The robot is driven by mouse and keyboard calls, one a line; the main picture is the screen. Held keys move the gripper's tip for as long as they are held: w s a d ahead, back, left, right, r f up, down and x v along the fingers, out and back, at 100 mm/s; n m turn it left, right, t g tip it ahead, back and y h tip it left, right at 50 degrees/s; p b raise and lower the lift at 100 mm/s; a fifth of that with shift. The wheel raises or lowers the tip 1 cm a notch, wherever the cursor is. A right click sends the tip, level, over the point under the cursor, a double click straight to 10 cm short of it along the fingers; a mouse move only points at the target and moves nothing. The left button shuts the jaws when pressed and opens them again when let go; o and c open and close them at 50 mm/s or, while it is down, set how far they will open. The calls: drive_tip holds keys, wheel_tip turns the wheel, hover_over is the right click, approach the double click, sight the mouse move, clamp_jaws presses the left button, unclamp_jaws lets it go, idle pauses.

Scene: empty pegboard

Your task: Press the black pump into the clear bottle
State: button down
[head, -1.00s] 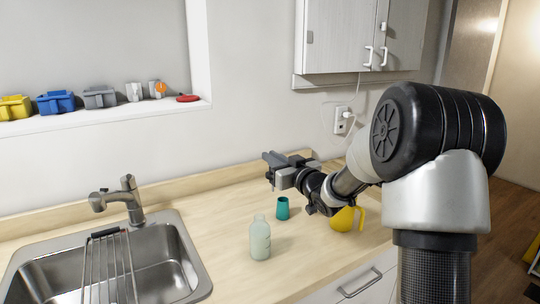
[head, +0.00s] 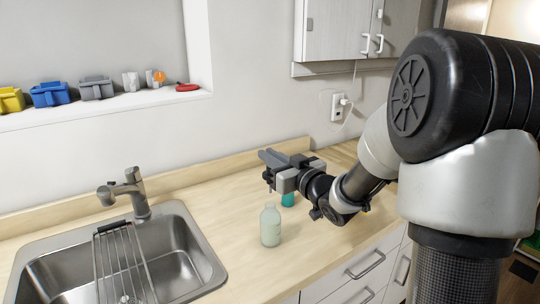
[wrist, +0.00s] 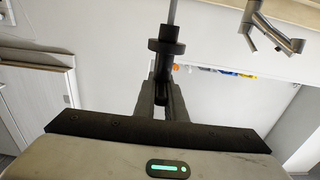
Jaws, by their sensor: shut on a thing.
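The clear bottle (head: 270,226) stands upright on the wooden counter, open at the top, with pale contents. My gripper (head: 268,170) is above and behind the bottle in the head view, apart from it. In the wrist view my gripper (wrist: 161,98) is shut on the black pump (wrist: 166,46), whose collar and thin grey tube (wrist: 173,12) extend beyond the fingertips. In the head view the pump is too small and dark to make out clearly.
A teal cup (head: 288,199) stands behind the bottle, partly hidden by my arm. The sink (head: 165,262) with a wire rack and faucet (head: 130,192) is at left. Several bins, including a blue one (head: 50,94), line the ledge. Counter between sink and bottle is clear.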

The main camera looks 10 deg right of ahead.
drive_tip(key=shift+f+b, duration=2.25)
drive_tip(key=shift+f, duration=0.7)
drive_tip(key=shift+f+b, duration=1.35)
drive_tip(key=shift+b, duration=0.3)
idle(0.6)
drive_tip(key=c, duration=1.7)
unclamp_jaws()
drive_tip(key=shift+c, duration=0.2)
drive_tip(key=shift+s, duration=0.1)
